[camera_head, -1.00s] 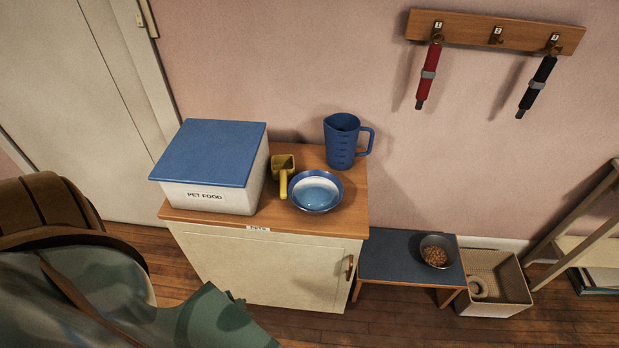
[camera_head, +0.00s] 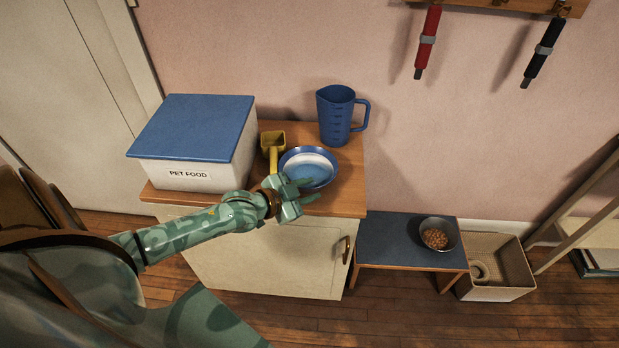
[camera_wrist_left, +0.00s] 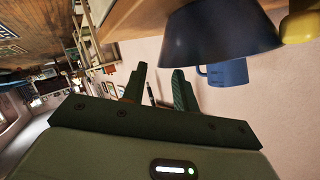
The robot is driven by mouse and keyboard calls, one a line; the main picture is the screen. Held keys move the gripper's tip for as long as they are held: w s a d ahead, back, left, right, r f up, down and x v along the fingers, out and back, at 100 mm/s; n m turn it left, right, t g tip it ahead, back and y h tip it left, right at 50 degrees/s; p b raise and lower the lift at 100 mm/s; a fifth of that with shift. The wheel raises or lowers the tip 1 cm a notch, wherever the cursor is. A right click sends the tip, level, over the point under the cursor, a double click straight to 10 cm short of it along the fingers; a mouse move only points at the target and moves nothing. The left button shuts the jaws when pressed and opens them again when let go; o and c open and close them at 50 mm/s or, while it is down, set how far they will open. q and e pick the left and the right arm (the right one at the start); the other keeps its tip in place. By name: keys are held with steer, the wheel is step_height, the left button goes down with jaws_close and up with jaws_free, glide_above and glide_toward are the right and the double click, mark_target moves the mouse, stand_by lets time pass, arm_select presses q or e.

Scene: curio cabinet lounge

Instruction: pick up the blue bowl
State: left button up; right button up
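The blue bowl (camera_head: 318,160), with a pale inside, stands on the wooden top of a cream cabinet (camera_head: 352,203). In the left wrist view its dark blue outer side (camera_wrist_left: 215,38) shows large, just beyond the fingertips. My left gripper (camera_head: 312,190) is at the near side of the bowl in the head view and covers part of its near rim. Its two fingers show apart in the left wrist view (camera_wrist_left: 159,72), with nothing held between them. Whether a finger touches the bowl is unclear. My right gripper is not in view.
A yellow scoop (camera_head: 273,145) lies left of the bowl, beside the blue-lidded pet food box (camera_head: 185,175). A blue measuring jug (camera_head: 335,115) stands behind. At right, a low bench (camera_head: 385,240) holds a grey bowl of kibble (camera_head: 436,236); a woven bin (camera_head: 497,285) stands beyond.

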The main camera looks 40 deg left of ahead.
mark_target(321, 186)
arm_select(q)
steer(key=x, duration=0.1)
steer(key=b+x, duration=0.1)
steer(key=x, duration=0.1)
steer(key=b+x, duration=0.1)
steer(key=shift+w+a+f, duration=0.2)
steer(key=shift+w+f, duration=0.15)
steer(key=shift+f, duration=0.1)
steer(key=shift+w+d+b, duration=0.1)
steer(key=shift+w+b, duration=0.2)
steer(key=shift+w, duration=0.1)
steer(key=shift+s+r, duration=0.1)
steer(key=shift+c, duration=0.6)
jaws_close()
steer(key=shift+s+f, duration=0.15)
steer(key=shift+f, duration=0.1)
steer(key=shift+r, duration=0.1)
